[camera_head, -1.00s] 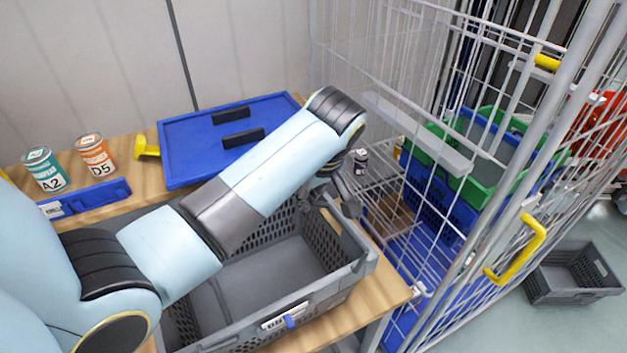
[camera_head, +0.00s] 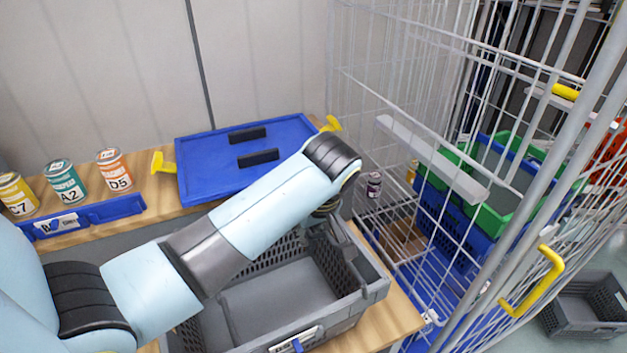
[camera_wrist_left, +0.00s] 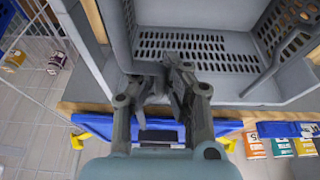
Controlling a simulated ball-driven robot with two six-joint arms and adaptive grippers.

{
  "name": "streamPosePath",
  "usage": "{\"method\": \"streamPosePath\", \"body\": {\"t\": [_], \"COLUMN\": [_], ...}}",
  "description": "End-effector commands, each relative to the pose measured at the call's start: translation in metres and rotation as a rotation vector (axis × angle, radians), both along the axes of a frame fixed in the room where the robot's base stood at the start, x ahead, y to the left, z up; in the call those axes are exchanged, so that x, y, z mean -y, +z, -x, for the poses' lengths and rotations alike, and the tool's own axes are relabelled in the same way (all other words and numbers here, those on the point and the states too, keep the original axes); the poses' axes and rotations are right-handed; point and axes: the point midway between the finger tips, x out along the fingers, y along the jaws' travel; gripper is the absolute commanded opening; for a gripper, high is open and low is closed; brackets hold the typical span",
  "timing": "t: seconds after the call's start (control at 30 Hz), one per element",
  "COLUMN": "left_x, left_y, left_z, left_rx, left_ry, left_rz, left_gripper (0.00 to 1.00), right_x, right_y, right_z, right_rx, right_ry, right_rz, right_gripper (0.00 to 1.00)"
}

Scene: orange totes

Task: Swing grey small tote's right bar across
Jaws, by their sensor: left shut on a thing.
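The grey small tote (camera_head: 345,310) stands open and empty on the wooden table, with perforated walls and a label on its near side. My left gripper (camera_head: 322,228) is at the tote's far right corner, reaching down from my arm. In the left wrist view my left gripper (camera_wrist_left: 164,84) has its fingers close together at the tote's rim, shut on a part of the right bar that the fingers mostly hide. The tote's perforated wall (camera_wrist_left: 190,45) shows beyond them. My left arm covers part of the tote's far side. My right gripper is not in view.
A blue tote lid (camera_head: 215,175) with yellow handles lies behind the tote. Cans (camera_head: 66,182) stand at the left behind a blue label strip (camera_head: 90,217). A wire cage (camera_head: 470,215) stands close at the right, holding green and blue crates. Another grey tote (camera_head: 580,308) is on the floor.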

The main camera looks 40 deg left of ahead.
Motion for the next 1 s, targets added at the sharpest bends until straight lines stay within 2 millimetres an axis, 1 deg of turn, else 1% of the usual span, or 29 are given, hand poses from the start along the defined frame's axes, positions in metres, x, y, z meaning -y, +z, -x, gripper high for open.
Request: {"method": "streamPosePath", "body": {"t": [0.27,0.57,0.77,0.8,1.0], "left_x": [-0.001,-0.004,-0.004,-0.004,-0.004], "left_y": [-0.001,-0.016,-0.017,-0.017,-0.017], "left_z": [0.001,0.011,0.011,0.011,0.011], "left_rx": [0.001,0.0,0.001,0.001,0.001], "left_ry": [0.0,0.0,0.0,0.0,0.0], "left_rz": [-0.001,0.001,0.0,0.0,0.0], "left_gripper": [0.0,0.0,0.0,0.07,0.33], "right_x": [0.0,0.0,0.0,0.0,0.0], "right_y": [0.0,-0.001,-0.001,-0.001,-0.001], "right_z": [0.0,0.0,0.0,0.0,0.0], "right_rx": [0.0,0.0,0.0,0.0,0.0], "right_ry": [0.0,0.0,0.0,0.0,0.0], "right_rz": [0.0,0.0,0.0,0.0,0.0], "right_gripper": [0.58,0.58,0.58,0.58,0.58]}}
